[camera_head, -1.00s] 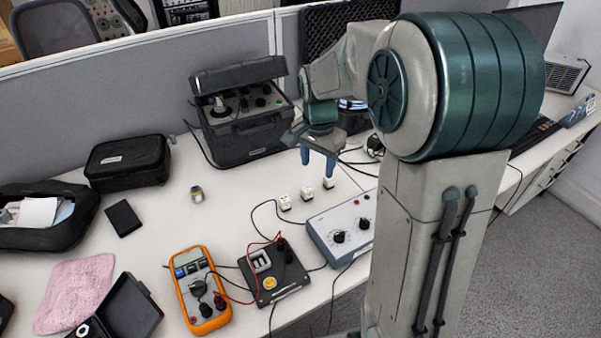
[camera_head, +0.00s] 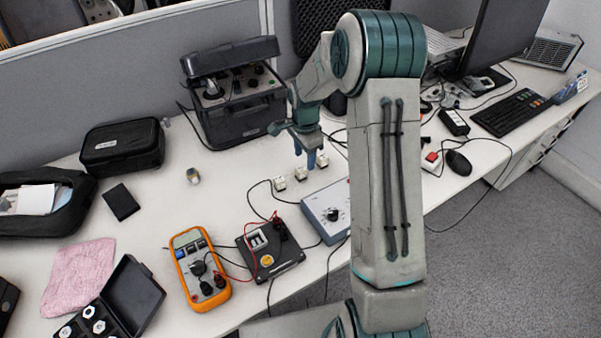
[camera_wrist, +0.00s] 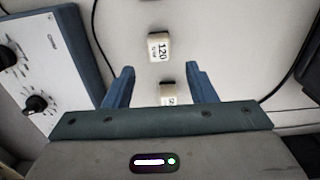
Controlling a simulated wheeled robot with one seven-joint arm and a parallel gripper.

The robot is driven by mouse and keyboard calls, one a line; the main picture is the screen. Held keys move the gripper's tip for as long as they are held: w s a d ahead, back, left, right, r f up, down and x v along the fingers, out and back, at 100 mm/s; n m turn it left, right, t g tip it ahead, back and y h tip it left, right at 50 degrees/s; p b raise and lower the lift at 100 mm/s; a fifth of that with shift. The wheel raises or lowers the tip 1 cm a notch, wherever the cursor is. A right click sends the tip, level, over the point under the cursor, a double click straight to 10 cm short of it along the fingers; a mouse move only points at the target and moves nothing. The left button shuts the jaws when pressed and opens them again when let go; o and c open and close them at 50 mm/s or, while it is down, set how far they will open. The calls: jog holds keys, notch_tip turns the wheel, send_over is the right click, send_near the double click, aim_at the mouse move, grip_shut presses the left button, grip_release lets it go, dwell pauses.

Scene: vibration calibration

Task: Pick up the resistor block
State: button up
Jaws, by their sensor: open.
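Small white blocks stand in a row on the white table: a left one (camera_head: 280,184), a middle one (camera_head: 300,174) and a right one (camera_head: 321,161). My gripper (camera_head: 305,160) is open and empty just above the row, fingers pointing down. In the wrist view, a block marked 120 (camera_wrist: 159,47) lies just beyond the open fingertips of my gripper (camera_wrist: 159,72). Another block (camera_wrist: 167,95) shows between the fingers, its lower part hidden by the gripper body. I cannot tell which block is the resistor block.
A grey-blue dial box (camera_head: 327,212) stands close to the row. A black socket box (camera_head: 270,256) and an orange multimeter (camera_head: 200,270) are at the front. A black case instrument (camera_head: 235,110) stands behind. Thin cables run around the blocks. Bare table lies left of the row.

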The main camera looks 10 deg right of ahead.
aim_at(302, 168)
jog(key=shift+s+a+f+p, duration=0.1)
jog(key=shift+a+f+p, duration=0.1)
jog(key=shift+f, duration=1.2)
jog(key=shift+s+a+f+p, duration=0.1)
jog(key=shift+a+f+p, duration=0.1)
jog(key=shift+f, duration=1.15)
jog(key=c, duration=1.1)
